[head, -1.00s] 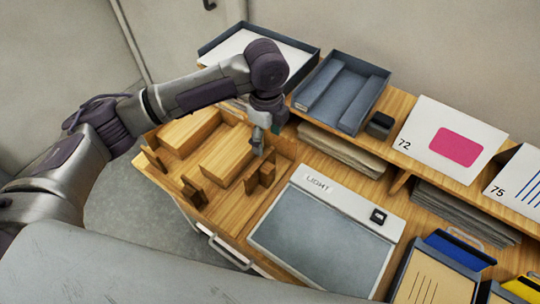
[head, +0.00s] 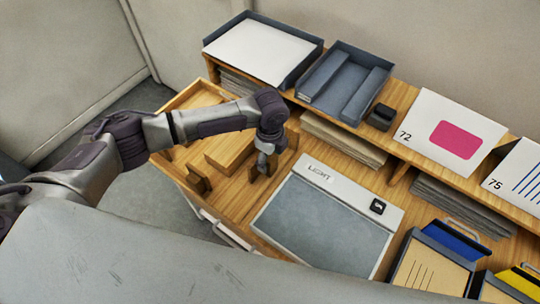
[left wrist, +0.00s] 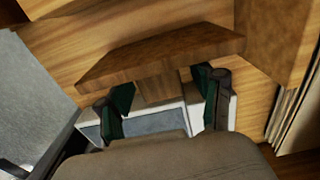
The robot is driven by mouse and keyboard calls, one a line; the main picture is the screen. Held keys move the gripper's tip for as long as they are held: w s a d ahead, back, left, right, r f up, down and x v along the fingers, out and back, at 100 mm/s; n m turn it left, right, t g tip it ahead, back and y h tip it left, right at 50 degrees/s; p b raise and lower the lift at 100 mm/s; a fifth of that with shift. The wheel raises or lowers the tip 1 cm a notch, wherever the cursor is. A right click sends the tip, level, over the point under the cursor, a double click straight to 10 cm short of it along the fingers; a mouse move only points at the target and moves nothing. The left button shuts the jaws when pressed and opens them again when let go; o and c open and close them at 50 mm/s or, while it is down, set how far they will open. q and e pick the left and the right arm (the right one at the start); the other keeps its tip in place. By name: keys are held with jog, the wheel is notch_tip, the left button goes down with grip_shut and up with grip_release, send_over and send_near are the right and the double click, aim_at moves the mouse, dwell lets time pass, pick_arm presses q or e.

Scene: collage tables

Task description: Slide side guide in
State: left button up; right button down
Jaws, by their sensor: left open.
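The side guide (left wrist: 160,58) appears to be a dark brown wooden piece, a long bar with a short stem, in the left wrist view. My left gripper (left wrist: 164,100) is open, with a dark green fingertip on each side of the stem; contact cannot be told. In the head view my left gripper (head: 264,166) points down into the right part of a wooden tray and hides most of that guide. Another dark brown guide piece (head: 198,180) stands at the tray's front. A light wooden block (head: 229,150) lies left of the gripper. My right gripper is not in view.
A light panel (head: 322,228) lies right of the wooden tray. Behind is a shelf with a paper tray (head: 262,52), a grey tray (head: 343,85), a small black object (head: 380,117) and a card marked 72 (head: 450,137). Folders (head: 435,262) stand at the right.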

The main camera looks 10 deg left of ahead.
pick_arm(q)
jog(key=shift+c, duration=1.3)
grip_shut()
jog(key=shift+w+a, duration=0.3)
jog(key=shift+a, duration=0.5)
jog(key=shift+w+a, duration=0.35)
jog(key=shift+a, duration=0.4)
jog(key=shift+w+a, duration=0.3)
jog(key=shift+a, duration=0.5)
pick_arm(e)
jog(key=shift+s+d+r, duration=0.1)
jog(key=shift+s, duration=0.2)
pick_arm(q)
jog(key=shift+o, duration=1.3)
grip_release()
jog(key=shift+r, duration=0.1)
